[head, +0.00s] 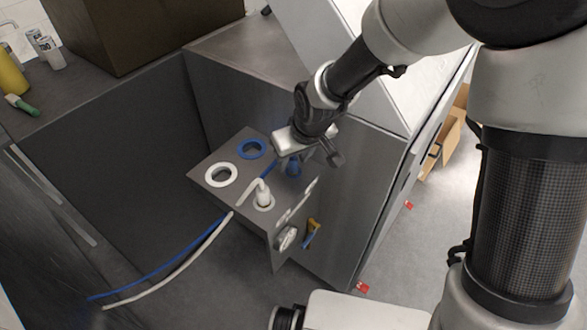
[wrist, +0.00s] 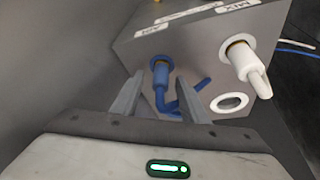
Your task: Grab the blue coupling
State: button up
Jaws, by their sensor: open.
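The blue coupling (head: 293,168) sits upright in the grey panel (head: 232,205), partly hidden under my gripper (head: 309,158) in the head view. In the wrist view the blue coupling (wrist: 160,72) shows with its bent blue hose end. My gripper (wrist: 160,80) is open, with one finger on each side of the coupling in that picture. I cannot tell whether the fingers touch it or how far short of it they are.
A white coupling (head: 263,195) stands beside it on the panel, near a white ring (head: 221,174) and a blue ring (head: 252,149). Blue and white hoses (head: 190,254) trail left. A grey cabinet (head: 352,190) stands close on the right.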

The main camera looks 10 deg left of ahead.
jog(key=shift+c, duration=0.4)
grip_shut()
